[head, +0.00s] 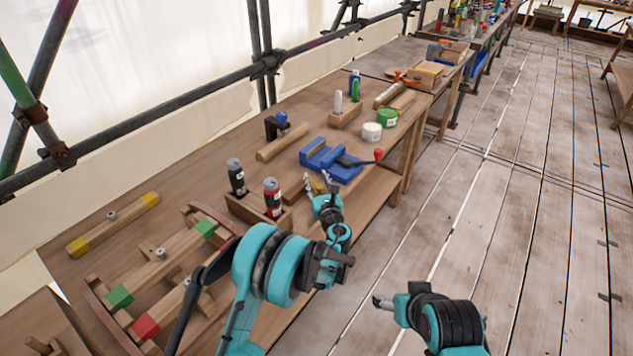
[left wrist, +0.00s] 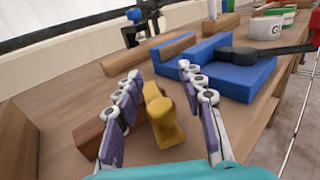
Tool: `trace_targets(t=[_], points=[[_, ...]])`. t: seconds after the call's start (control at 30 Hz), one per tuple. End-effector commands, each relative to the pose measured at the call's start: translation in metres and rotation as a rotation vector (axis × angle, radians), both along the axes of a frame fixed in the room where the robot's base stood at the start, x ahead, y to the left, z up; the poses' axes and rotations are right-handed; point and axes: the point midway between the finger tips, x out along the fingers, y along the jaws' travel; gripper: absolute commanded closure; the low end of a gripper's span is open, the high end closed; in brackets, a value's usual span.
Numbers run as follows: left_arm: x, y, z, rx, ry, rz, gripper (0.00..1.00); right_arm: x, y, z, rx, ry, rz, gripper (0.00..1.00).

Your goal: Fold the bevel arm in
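The bevel shows in the left wrist view as a brown wooden stock (left wrist: 88,138) with a yellow arm (left wrist: 163,118) that ends in a rounded knob. In the head view the yellow arm (head: 316,186) is partly hidden by my left gripper (head: 317,179). My left gripper (left wrist: 161,72) is open, one finger on each side of the yellow arm. The left finger lies between the stock and the arm in the picture; I cannot tell whether it touches either. My right gripper (head: 381,301) is out over the floor, away from the bench, and its fingers are too small to read.
A blue vise (head: 328,158) with a red-knobbed handle lies just beyond the bevel. A wooden holder (head: 262,213) with two dark bottles stands left of it. The bench edge is close on the right.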

Motion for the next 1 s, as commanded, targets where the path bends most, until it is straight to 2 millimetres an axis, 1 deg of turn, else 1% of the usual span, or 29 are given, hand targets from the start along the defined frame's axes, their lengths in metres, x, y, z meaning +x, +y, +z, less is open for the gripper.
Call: trace_targets(t=[0.27,0.37,0.4,0.43,0.77,0.87,1.0], points=[[0.0024,0.0004,0.0006,-0.001,0.0,-0.001,0.61,0.0,0.0,-0.0002,0.0,0.0,0.0,0.28],[0.0023,0.0003,0.0005,-0.001,0.0,-0.001,0.84,0.0,0.0,-0.0002,0.0,0.0,0.0,0.28],[0.0023,0.0003,0.0005,-0.001,0.0,-0.001,0.95,0.0,0.0,-0.0002,0.0,0.0,0.0,0.28],[0.0023,0.0003,0.0005,-0.001,0.0,0.0,1.0,0.0,0.0,-0.0002,0.0,0.0,0.0,0.28],[0.0021,0.0011,0.0004,-0.001,0.0,-0.007,1.0,0.0001,0.0,-0.0003,0.0,0.0,0.0,0.28],[0.0011,0.0046,0.0002,-0.001,0.0,-0.048,1.0,0.0001,0.0,-0.0003,0.0,0.0,0.0,0.28],[-0.0017,0.0098,0.0004,-0.001,0.0,-0.148,1.0,0.0001,0.0,-0.0003,0.0,0.0,0.0,0.28]])
